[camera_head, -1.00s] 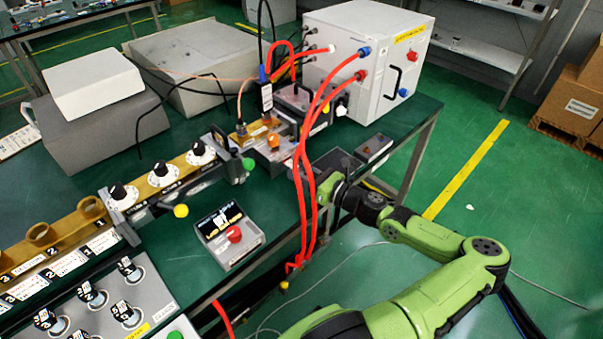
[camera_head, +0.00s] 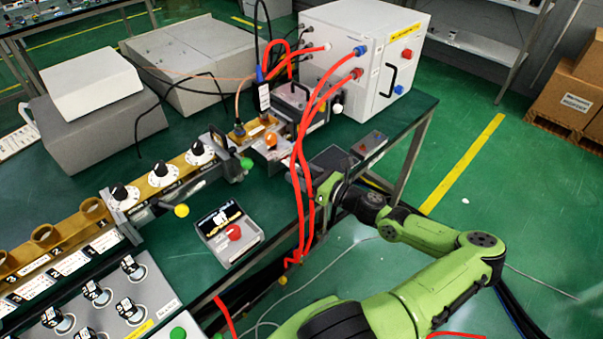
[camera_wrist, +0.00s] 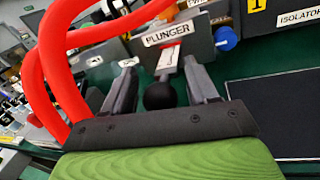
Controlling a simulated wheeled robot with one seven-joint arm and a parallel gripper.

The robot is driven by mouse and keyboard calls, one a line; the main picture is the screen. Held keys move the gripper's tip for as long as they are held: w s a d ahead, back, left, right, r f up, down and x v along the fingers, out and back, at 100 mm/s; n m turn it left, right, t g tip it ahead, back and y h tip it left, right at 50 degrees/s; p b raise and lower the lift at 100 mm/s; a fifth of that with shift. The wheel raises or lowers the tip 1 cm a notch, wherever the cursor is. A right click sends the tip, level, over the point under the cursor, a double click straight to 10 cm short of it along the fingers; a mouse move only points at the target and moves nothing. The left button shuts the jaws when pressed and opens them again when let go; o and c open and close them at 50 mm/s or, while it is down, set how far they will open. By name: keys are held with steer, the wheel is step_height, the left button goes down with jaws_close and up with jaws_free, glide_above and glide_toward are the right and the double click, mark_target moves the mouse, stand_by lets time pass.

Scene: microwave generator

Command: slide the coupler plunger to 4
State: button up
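The coupler plunger's round black knob (camera_wrist: 160,95) shows in the wrist view, at the near end of a pale scale strip with red marks (camera_wrist: 168,57). The strip comes out below a plate labelled PLUNGER (camera_wrist: 167,33). My gripper (camera_wrist: 160,68) is open, with one finger on each side of the knob and strip. A gap shows between the knob and each finger. The number on the scale is too small to read. In the head view, red hoses hide much of my gripper, and I cannot make out the plunger.
Thick red hoses (camera_wrist: 57,75) pass close to the left finger. They hang from the white generator cabinet (camera_head: 350,65) past my wrist in the head view. A blue knob (camera_wrist: 226,38) and an ISOLATOR label (camera_wrist: 299,18) lie right of the plunger. A dark flat panel (camera_wrist: 275,115) lies at right.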

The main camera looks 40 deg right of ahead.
steer(key=p+v, duration=0.2)
steer(key=v, duration=1.3)
steer(key=shift+s, duration=0.4)
